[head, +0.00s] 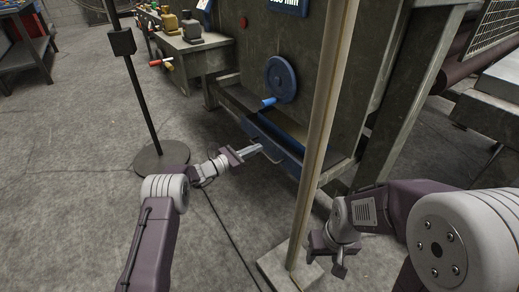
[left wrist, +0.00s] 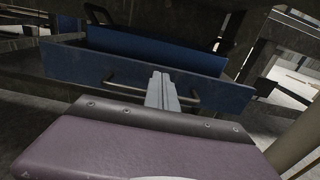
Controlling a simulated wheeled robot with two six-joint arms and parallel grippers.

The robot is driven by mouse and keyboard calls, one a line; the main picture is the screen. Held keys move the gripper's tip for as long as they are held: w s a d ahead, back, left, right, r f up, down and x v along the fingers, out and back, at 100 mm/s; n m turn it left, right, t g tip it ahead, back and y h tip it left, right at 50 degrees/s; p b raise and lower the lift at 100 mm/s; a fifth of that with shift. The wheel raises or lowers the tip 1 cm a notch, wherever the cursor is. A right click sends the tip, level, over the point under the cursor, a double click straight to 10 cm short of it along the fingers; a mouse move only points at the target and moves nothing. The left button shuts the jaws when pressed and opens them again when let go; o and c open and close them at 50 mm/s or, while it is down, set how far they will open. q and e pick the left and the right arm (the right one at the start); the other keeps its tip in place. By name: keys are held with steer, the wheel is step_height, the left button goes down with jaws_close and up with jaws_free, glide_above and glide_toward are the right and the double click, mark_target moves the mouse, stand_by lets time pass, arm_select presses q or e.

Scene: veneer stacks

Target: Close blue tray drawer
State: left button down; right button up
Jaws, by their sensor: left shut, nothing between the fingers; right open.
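The blue tray drawer (head: 280,145) sticks out, open, from the lower part of the machine; its inside shows. In the left wrist view its blue front (left wrist: 75,68) spans the picture, with a metal bar handle (left wrist: 125,90) across it. My left gripper (head: 258,148) is shut and empty, its fingers at the drawer front. In the left wrist view the fingers (left wrist: 161,82) overlap the middle of the handle; I cannot tell whether they touch it. My right gripper (head: 334,258) is open and empty, low to the right of the pale post.
A pale upright post (head: 322,120) on a square foot (head: 275,268) stands between my grippers. A thin dark stand with a round base (head: 162,160) is left of my left gripper. A blue handwheel (head: 281,78) is above the drawer. The floor (head: 70,170) at left is clear.

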arm_select(q)
steer(key=p+v, duration=0.4)
steer(key=v, duration=0.6)
steer(key=shift+s, duration=0.1)
